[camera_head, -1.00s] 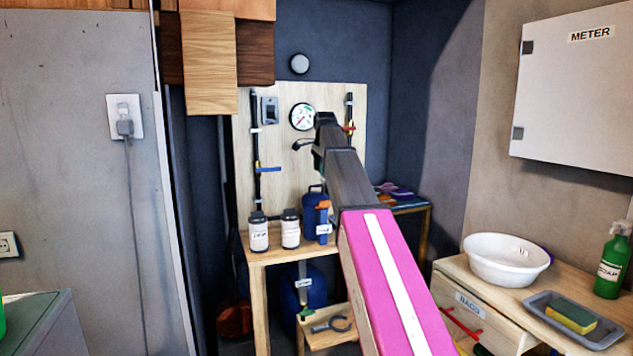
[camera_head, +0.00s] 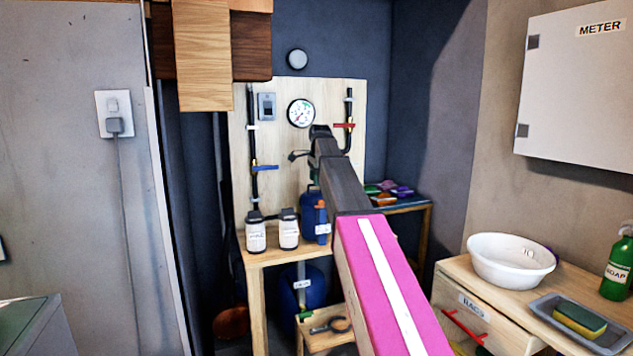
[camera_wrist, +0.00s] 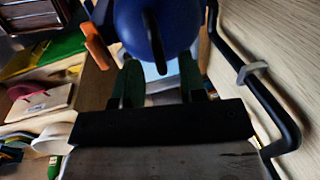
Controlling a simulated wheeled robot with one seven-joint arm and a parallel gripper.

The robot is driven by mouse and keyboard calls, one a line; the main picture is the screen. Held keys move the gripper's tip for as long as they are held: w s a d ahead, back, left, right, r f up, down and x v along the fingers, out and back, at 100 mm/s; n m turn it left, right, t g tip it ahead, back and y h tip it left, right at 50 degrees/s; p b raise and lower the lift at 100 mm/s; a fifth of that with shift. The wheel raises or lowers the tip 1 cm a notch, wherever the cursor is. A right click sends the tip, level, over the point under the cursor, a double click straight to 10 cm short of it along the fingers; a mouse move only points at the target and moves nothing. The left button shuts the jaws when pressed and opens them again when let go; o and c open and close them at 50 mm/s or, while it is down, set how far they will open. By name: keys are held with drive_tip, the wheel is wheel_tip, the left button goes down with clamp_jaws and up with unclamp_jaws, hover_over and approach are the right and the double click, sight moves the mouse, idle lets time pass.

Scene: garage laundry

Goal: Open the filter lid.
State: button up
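The blue filter canister (camera_head: 309,215) stands on the wooden bench, with an orange lever and a white label at its right side. Its top is partly hidden behind my arm in the head view. In the wrist view its rounded blue lid (camera_wrist: 182,20) with a dark handle (camera_wrist: 153,32) is just ahead of my fingertips. My gripper (camera_wrist: 160,76) has its two green fingers apart, with a gap between them. I see nothing held, and cannot tell whether the fingers touch the lid. In the head view my gripper (camera_head: 300,156) is small, above the canister.
Two white bottles (camera_head: 272,232) with dark caps stand left of the canister. Behind is a wooden board (camera_head: 278,140) with a gauge (camera_head: 300,113) and black pipes with valves. In the wrist view a dark pipe (camera_wrist: 284,110) runs close on the right. A blue tank (camera_head: 302,287) sits below.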

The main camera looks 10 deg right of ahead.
drive_tip(key=shift+f, duration=0.4)
drive_tip(key=shift+c, duration=0.3)
clamp_jaws()
drive_tip(key=shift+w+r, duration=0.1)
drive_tip(key=shift+w, duration=0.05)
